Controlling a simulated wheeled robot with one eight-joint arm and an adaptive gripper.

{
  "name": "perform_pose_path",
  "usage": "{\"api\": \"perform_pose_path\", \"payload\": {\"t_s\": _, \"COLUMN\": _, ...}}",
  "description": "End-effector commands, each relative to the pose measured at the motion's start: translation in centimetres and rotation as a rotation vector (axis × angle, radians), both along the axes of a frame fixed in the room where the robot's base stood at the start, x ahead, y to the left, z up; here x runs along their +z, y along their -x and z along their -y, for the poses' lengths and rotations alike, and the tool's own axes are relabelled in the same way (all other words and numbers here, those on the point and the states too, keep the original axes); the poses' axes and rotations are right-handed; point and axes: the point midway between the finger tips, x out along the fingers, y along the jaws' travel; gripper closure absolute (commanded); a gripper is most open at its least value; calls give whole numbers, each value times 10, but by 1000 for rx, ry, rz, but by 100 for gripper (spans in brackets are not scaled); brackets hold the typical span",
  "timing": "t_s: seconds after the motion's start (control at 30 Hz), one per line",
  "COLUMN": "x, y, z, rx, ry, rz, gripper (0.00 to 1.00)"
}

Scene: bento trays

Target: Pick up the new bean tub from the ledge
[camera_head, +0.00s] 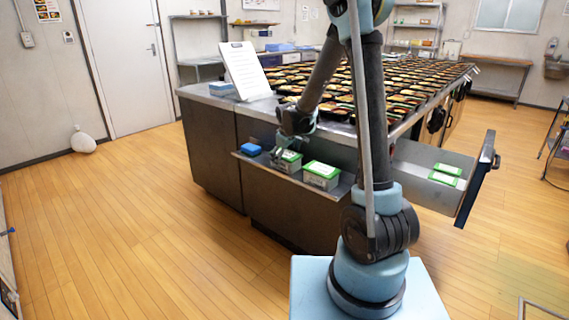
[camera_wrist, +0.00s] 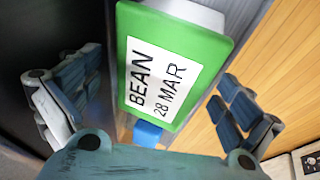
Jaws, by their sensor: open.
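Two tubs with green lids stand on the metal ledge (camera_head: 258,163) on the counter's side. My gripper (camera_head: 281,156) is at the left tub (camera_head: 288,162), partly hiding it; the right tub (camera_head: 321,175) stands clear beside it. In the wrist view a green lid (camera_wrist: 212,45) with a white label reading "BEAN 28 MAR" lies between my spread fingers, and the gripper (camera_wrist: 155,98) is open. I cannot tell whether the fingers touch the tub. The right tub's label is too small to read in the head view.
A blue block (camera_head: 250,149) lies on the ledge left of the tubs and also shows in the wrist view (camera_wrist: 147,133). An open drawer (camera_head: 420,178) at right holds green-lidded tubs (camera_head: 444,179). The counter carries many bento trays (camera_head: 400,90) and a white sign (camera_head: 245,70).

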Motion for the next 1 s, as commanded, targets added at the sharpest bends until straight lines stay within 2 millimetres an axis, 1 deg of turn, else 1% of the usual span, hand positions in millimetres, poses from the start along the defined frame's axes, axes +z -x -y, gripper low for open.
{"api": "perform_pose_path", "payload": {"t_s": 0.17, "x": 0, "y": 0, "z": 0, "rx": 0, "ry": 0, "rz": 0, "gripper": 1}}
{"api": "perform_pose_path", "payload": {"t_s": 0.27, "x": 0, "y": 0, "z": 0, "rx": 0, "ry": 0, "rz": 0, "gripper": 21}}
{"api": "perform_pose_path", "payload": {"t_s": 0.3, "x": 0, "y": 0, "z": 0, "rx": 0, "ry": 0, "rz": 0, "gripper": 30}}
{"api": "perform_pose_path", "payload": {"t_s": 0.37, "x": 0, "y": 0, "z": 0, "rx": 0, "ry": 0, "rz": 0, "gripper": 44}}
{"api": "perform_pose_path", "payload": {"t_s": 0.4, "x": 0, "y": 0, "z": 0, "rx": 0, "ry": 0, "rz": 0, "gripper": 53}}
{"api": "perform_pose_path", "payload": {"t_s": 0.43, "x": 0, "y": 0, "z": 0, "rx": 0, "ry": 0, "rz": 0, "gripper": 60}}
{"api": "perform_pose_path", "payload": {"t_s": 0.73, "x": 0, "y": 0, "z": 0, "rx": 1, "ry": 0, "rz": 0, "gripper": 60}}
{"api": "perform_pose_path", "payload": {"t_s": 0.83, "x": 3, "y": 0, "z": 0, "rx": 1, "ry": 0, "rz": 0, "gripper": 60}}
{"api": "perform_pose_path", "payload": {"t_s": 0.9, "x": 8, "y": 0, "z": 0, "rx": 1, "ry": 0, "rz": 0, "gripper": 72}}
{"api": "perform_pose_path", "payload": {"t_s": 0.93, "x": 11, "y": 0, "z": 0, "rx": 1, "ry": 0, "rz": 0, "gripper": 73}}
{"api": "perform_pose_path", "payload": {"t_s": 0.97, "x": 15, "y": 0, "z": 0, "rx": 1, "ry": 0, "rz": 0, "gripper": 79}}
{"api": "perform_pose_path", "payload": {"t_s": 1.0, "x": 20, "y": 0, "z": 0, "rx": 1, "ry": 0, "rz": 0, "gripper": 80}}
